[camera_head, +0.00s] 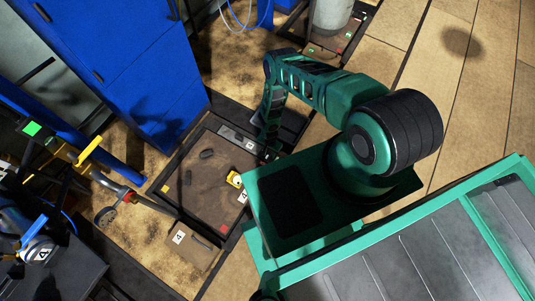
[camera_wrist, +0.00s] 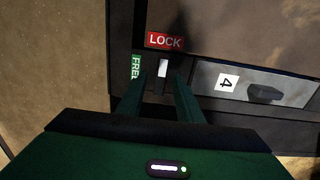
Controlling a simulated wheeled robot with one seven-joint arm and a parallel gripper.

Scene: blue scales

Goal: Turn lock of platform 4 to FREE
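Platform 4 (camera_head: 213,200) is a brown-topped plate with a dark frame on the floor in the head view. Its lock shows in the wrist view as a small lever (camera_wrist: 163,72) with a pale face, pointing up toward the red LOCK label (camera_wrist: 165,41). The green FREE label (camera_wrist: 136,67) is left of the lever. A white "4" label (camera_wrist: 227,82) is at its right. My gripper (camera_wrist: 161,80) is open, with one finger on each side of the lever; I cannot tell whether they touch it. In the head view my gripper (camera_head: 268,150) is at the platform's far right edge and hides the lock.
Tiled floor (camera_head: 440,90) is open at the right.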

